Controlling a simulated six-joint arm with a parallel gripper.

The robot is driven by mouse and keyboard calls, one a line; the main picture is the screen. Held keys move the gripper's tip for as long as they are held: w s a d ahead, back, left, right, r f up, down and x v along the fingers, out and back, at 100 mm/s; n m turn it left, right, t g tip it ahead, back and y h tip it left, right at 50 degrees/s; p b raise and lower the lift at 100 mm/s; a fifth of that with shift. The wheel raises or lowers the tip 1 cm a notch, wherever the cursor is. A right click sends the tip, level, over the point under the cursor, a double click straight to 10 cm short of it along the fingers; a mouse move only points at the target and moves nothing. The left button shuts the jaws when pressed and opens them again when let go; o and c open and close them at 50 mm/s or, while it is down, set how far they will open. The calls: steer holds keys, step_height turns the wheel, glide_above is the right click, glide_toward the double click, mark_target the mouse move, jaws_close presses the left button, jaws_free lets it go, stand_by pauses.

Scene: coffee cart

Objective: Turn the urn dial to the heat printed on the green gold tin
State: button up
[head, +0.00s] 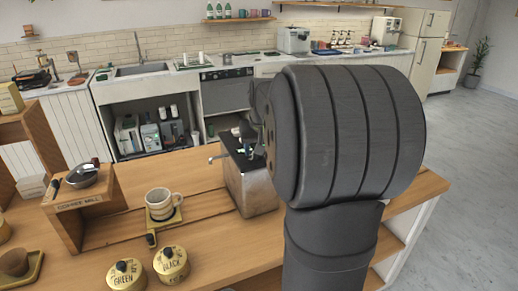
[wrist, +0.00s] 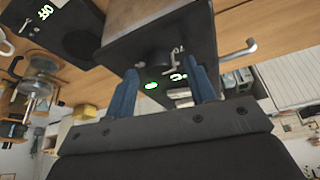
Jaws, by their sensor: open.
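The urn (head: 250,190) is a metal box with a dark top, standing on the counter. In the wrist view its dark panel (wrist: 205,50) shows a dark round knob, apparently the dial (wrist: 155,58), and green lit marks I cannot read. My gripper (wrist: 164,72) is open, its two blue fingers apart on either side of the dial area. Whether they touch the dial is unclear. A yellowish tin labelled GREEN (head: 126,276) stands at the front left. Its smaller print is unreadable.
A similar tin labelled BLACK (head: 171,265) stands beside it. A dark device with an OFF display (wrist: 60,25) shows in the wrist view.

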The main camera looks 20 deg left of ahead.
steer(key=shift+w+a+f, duration=0.1)
steer(key=shift+f, duration=0.2)
steer(key=c, duration=1)
steer(key=shift+o, duration=0.2)
steer(key=m+h, duration=0.1)
steer(key=m, duration=0.1)
steer(key=m+h, duration=0.1)
steer(key=m, duration=0.2)
steer(key=shift+a+m+t, duration=0.2)
steer(key=shift+m+t, duration=0.1)
steer(key=shift+t, duration=0.1)
steer(key=m+h, duration=0.1)
steer(key=m, duration=0.2)
steer(key=m+h, duration=0.1)
steer(key=m, duration=0.2)
steer(key=shift+a, duration=0.1)
